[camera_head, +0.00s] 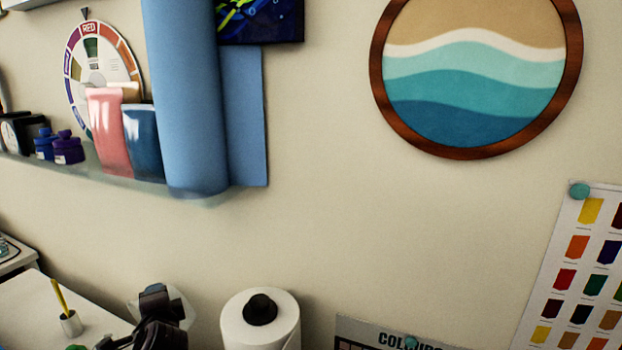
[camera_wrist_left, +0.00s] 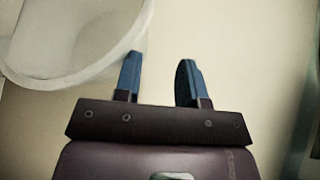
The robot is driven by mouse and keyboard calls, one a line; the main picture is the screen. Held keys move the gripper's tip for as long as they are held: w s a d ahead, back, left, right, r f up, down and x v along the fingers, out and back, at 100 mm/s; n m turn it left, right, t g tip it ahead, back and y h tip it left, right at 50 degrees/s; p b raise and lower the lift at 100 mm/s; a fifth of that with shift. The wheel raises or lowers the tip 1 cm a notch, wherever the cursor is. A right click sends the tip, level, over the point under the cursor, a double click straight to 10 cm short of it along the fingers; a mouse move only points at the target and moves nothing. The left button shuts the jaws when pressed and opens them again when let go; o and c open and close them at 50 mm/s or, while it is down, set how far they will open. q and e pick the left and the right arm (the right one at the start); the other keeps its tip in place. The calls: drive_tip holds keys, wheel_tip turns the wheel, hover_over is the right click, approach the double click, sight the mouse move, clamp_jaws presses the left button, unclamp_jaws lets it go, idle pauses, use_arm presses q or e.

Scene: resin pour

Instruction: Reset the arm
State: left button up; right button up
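My left gripper (camera_wrist_left: 161,63) shows in the left wrist view with its two blue fingers apart and nothing between them. A pale, round-rimmed container (camera_wrist_left: 75,72) is at the upper left of that view, beside and beyond the left finger. In the head view a dark part of my arm (camera_head: 158,318) rises at the bottom edge, in front of a whitish translucent object (camera_head: 182,297). Its fingers cannot be made out there. My right gripper is in neither view.
A paper towel roll (camera_head: 240,325) stands right of my arm. A white work surface (camera_head: 95,322) at lower left holds a small cup (camera_head: 70,323) with a yellow stick. A wall shelf (camera_head: 120,178) carries bottles and bags. A round wave picture (camera_head: 475,75) hangs at right; the middle wall is bare.

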use_arm(q)
drive_tip(key=s+d+f+n+h, duration=0.1)
drive_tip(key=s+f+n+h, duration=0.1)
drive_tip(key=s+f, duration=0.5)
drive_tip(key=s+d+f+n+g+h, duration=0.1)
drive_tip(key=s+f+n, duration=0.4)
drive_tip(key=s, duration=0.7)
drive_tip(key=s+d+f+n+g+h, duration=0.1)
drive_tip(key=s+d+f+n+h, duration=0.2)
drive_tip(key=s+f, duration=0.6)
drive_tip(key=shift+s+d+f+n+h, duration=0.15)
drive_tip(key=shift+s+f+n+h, duration=0.25)
drive_tip(key=shift+s+h, duration=0.4)
drive_tip(key=shift+r, duration=0.1)
